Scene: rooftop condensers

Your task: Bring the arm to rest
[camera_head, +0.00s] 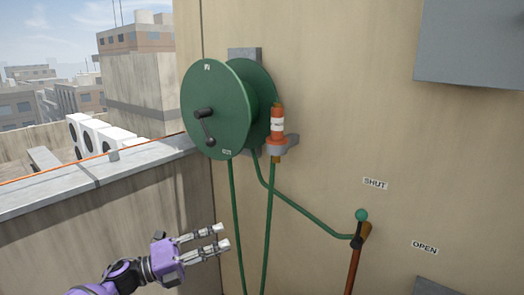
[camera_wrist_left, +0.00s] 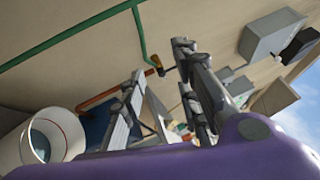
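My left gripper (camera_head: 222,237) is at the lower left of the head view, in front of the wall, its fingers pointing right. Its two fingers are apart with nothing between them; the left wrist view also shows the open gripper (camera_wrist_left: 162,60). It is below the hose reel and touches nothing that I can see. My right gripper is in neither view.
A green hose reel (camera_head: 216,108) is on the wall; an orange nozzle (camera_head: 277,124) sits in a grey holder (camera_head: 291,141). A green-knobbed tap (camera_head: 361,215) stands between SHUT and OPEN labels. A parapet (camera_head: 120,172) is left. The wrist view shows a white bucket (camera_wrist_left: 38,138).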

